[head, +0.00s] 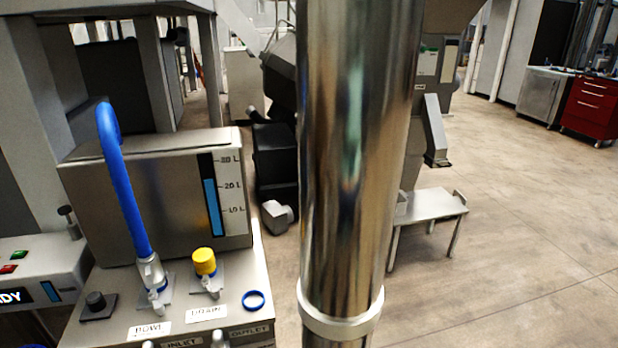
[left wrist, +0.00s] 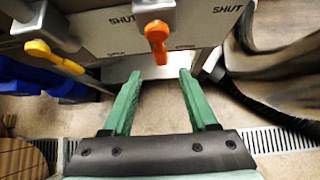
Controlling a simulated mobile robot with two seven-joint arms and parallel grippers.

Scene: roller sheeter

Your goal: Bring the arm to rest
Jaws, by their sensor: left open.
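My left gripper (left wrist: 159,76) shows in the left wrist view with two green fingers. They stand wide apart with nothing between them. Just beyond the fingertips hangs an orange lever handle (left wrist: 157,42) on a grey panel (left wrist: 120,40) marked SHUT; it looks apart from the fingers. A yellow lever (left wrist: 54,57) sticks out at the left of that panel. Neither of my grippers shows in the head view. A shiny upright cylinder covers its middle and hides what is behind.
In the left wrist view, blue containers (left wrist: 30,80) are at the left and a dark hose (left wrist: 262,118) at the right. The head view shows a steel unit with a blue hose (head: 122,190), a yellow cap (head: 204,262) and a low metal stand (head: 430,208). Floor at the right is clear.

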